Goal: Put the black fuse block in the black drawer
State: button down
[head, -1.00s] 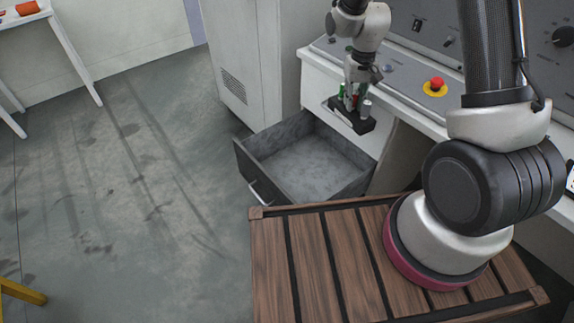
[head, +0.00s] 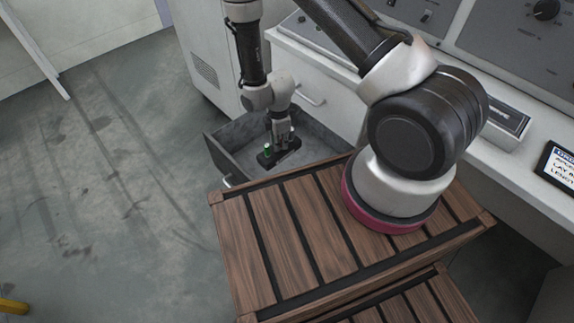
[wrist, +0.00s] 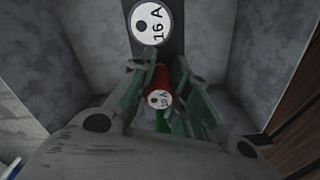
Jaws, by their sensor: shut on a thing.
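The black fuse block (head: 275,158) hangs under my gripper (head: 281,137) in the head view, with a green fuse showing on it. The open black drawer (head: 212,153) has a grey inside, and the block is over its opening; I cannot tell if it is below the rim. In the wrist view my gripper (wrist: 160,80) is shut around a red fuse on the fuse block (wrist: 174,38). A white-topped fuse marked 16 A sits beyond it. Grey drawer walls (wrist: 85,40) surround the block. The block's underside is hidden.
My wooden slatted top (head: 300,235) lies close in front of the drawer. The grey cabinet (head: 203,60) stands behind left, and the white control desk (head: 330,75) with a drawer handle is behind right. Open floor lies to the left.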

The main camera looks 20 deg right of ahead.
jog(key=f, duration=1.4)
jog(key=shift+s+d+f, duration=0.1)
jog(key=shift+s+f, duration=0.1)
jog(key=shift+f, duration=0.05)
jog(key=shift+f, duration=0.1)
jog(key=c, duration=1.4)
grip_release()
jog(key=shift+o, duration=0.2)
